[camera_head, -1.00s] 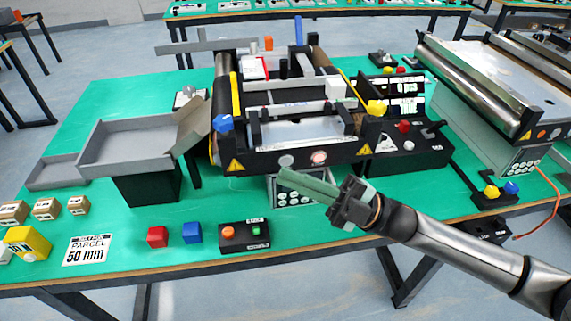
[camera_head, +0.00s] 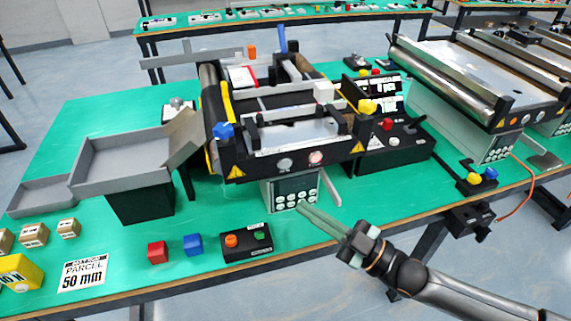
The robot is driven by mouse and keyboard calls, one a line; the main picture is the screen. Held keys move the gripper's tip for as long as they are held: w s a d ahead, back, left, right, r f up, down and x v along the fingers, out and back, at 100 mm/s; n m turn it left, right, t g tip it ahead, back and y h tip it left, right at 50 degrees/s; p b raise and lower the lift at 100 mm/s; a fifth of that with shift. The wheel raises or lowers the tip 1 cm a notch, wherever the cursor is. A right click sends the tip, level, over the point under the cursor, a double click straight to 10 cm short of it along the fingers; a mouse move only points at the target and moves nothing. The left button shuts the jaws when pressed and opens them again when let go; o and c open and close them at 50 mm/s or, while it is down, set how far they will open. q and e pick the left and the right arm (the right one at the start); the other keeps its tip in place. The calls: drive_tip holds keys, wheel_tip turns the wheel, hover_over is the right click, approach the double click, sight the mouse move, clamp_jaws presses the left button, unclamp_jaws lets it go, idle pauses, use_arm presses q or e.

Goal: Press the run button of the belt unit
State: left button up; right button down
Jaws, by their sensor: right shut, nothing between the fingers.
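The belt unit (camera_head: 240,172) stands mid-table, with a black front panel carrying two round buttons: a pale one (camera_head: 285,164) and a reddish one (camera_head: 316,158). Below it is a grey keypad box (camera_head: 268,198). A separate black button box (camera_head: 246,252) lies in front, with an orange button (camera_head: 231,240) and a green button (camera_head: 260,235). Their labels are too small to read. My right gripper (camera_head: 303,208) is shut and empty. In the picture its tips are just below the keypad box and right of the button box; contact cannot be told. My left gripper is not in view.
A red cube (camera_head: 158,252) and a blue cube (camera_head: 193,244) lie left of the button box. A grey tray (camera_head: 125,165) stands at left. A black control box (camera_head: 405,147) is right of the belt unit.

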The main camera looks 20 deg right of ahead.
sight(285, 164)
drive_tip(key=shift+w, duration=0.1)
drive_tip(key=w+b, duration=0.5)
drive_tip(key=w, duration=0.3)
drive_tip(key=shift+w+a+b, duration=0.2)
drive_tip(key=shift+w+b, duration=0.1)
idle(0.9)
idle(0.8)
drive_tip(key=shift+w, duration=0.4)
